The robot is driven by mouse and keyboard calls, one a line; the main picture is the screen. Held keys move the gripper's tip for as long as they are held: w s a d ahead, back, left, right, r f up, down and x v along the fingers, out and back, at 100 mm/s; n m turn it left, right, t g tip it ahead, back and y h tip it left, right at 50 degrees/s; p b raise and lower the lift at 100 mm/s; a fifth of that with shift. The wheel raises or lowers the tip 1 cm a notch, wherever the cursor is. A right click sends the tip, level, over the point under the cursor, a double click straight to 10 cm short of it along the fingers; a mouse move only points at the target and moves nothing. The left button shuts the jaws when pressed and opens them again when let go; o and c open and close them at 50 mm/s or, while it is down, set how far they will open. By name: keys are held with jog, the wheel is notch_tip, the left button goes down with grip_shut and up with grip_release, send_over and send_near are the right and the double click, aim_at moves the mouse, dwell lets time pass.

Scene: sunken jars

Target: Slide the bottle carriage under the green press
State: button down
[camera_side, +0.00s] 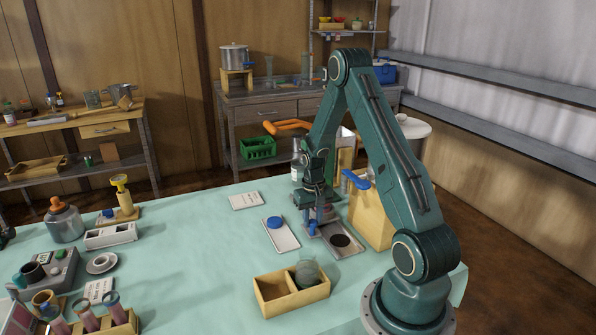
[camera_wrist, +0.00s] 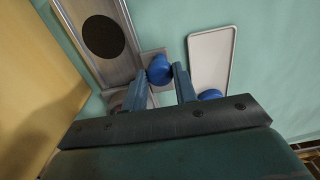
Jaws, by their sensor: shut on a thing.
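My gripper (camera_side: 312,221) is low over a grey metal track (camera_side: 352,250) and is shut on a blue knob (camera_side: 312,229). In the wrist view the knob (camera_wrist: 160,68) sits between my fingertips (camera_wrist: 161,78), over a grey plate at the side of the track (camera_wrist: 70,14). This plate may be part of the carriage, but I cannot tell. A dark round patch (camera_side: 340,240) lies on the track's near part; it also shows in the wrist view (camera_wrist: 103,37). No bottle on the carriage is clear, and I cannot make out a green press; my arm hides much there.
A white tray (camera_side: 286,242) with a blue lid (camera_side: 274,222) lies just left of the track. A wooden block (camera_side: 369,220) stands close on the right. A divided wooden box (camera_side: 268,305) holding a greenish jar (camera_side: 307,273) is in front.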

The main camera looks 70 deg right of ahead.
jog(key=shift+w+d, duration=4.45)
jog(key=shift+r, duration=0.1)
jog(key=c, duration=1.1)
grip_release()
jog(key=shift+r, duration=0.1)
notch_tip(320, 180, up, 14)
jog(key=shift+f, duration=0.25)
jog(key=shift+a+r, duration=0.1)
jog(key=shift+a, duration=0.05)
